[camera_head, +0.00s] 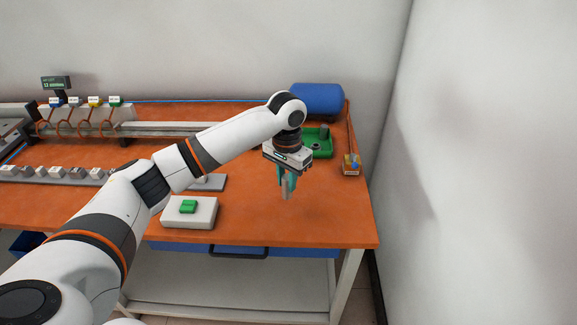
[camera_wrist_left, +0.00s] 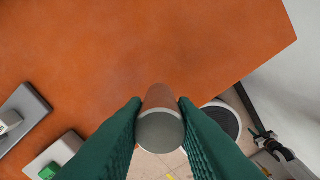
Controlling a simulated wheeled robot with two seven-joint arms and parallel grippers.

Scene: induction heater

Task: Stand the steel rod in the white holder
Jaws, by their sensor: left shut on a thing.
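My left gripper (camera_head: 286,186) has teal fingers and hangs above the right part of the orange table, pointing down. It is shut on the steel rod, whose round grey end (camera_wrist_left: 160,132) shows between the fingers (camera_wrist_left: 160,125) in the left wrist view. The rod's side reflects the orange table. In the head view the fingers mostly hide the rod. A white block with a green top piece (camera_head: 188,206) sits near the table's front edge. A grey plate (camera_head: 213,184) with a small pale part lies behind it, partly covered by my arm. I cannot tell which is the white holder.
A green tray (camera_head: 322,150) and a blue cylinder (camera_head: 317,98) are at the back right. A small box (camera_head: 351,164) stands near the right edge. A row of grey blocks (camera_head: 53,172) lies at the left. The table (camera_head: 330,215) right of the gripper is clear.

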